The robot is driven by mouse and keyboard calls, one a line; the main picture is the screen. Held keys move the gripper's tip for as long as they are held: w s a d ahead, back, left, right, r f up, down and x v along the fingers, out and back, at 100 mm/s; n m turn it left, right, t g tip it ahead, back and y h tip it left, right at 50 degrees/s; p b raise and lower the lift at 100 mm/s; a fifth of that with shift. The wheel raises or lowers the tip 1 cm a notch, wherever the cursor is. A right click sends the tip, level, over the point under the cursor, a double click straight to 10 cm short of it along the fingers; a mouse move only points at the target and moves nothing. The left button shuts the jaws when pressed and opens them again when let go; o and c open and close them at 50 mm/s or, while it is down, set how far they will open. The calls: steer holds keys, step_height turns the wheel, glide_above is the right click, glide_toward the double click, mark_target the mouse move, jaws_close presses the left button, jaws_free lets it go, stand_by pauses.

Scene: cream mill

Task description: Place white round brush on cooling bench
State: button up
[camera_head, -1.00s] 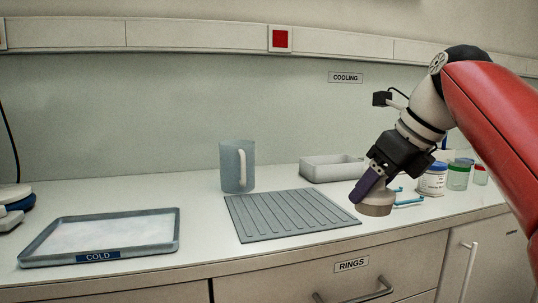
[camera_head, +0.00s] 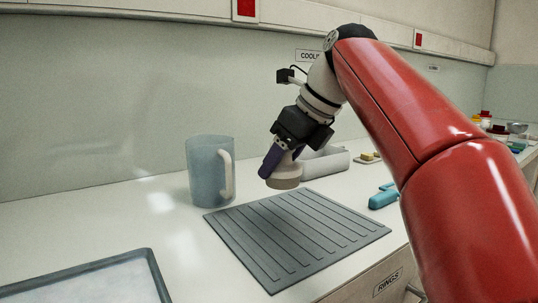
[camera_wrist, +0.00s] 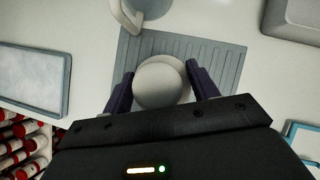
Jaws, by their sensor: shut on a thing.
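The white round brush (camera_head: 284,178) is held in my gripper (camera_head: 276,162), above the back edge of the grey ribbed mat (camera_head: 290,245) in the head view. In the wrist view the brush (camera_wrist: 161,84) shows as a pale round disc between the two dark purple fingers of my gripper (camera_wrist: 161,90), with the ribbed mat (camera_wrist: 215,48) below it. The pale bench top (camera_head: 180,240) carries the mat, under a wall sign reading COOLING (camera_head: 309,56), partly covered by my arm. The brush's underside and its height above the mat are hard to tell.
A blue-grey jug (camera_head: 205,172) stands left of the brush, handle towards it. A light bin (camera_head: 325,162) is behind the brush. A tray (camera_head: 95,282) is at front left. The mat's surface is clear.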

steer(key=shift+f, duration=0.6)
step_height(320, 180, down, 5)
steer(key=b, duration=0.5)
steer(key=shift+f, duration=0.2)
steer(key=shift+f+b, duration=0.25)
steer(key=shift+b, duration=0.1)
steer(key=o, duration=1)
steer(key=shift+o, duration=0.2)
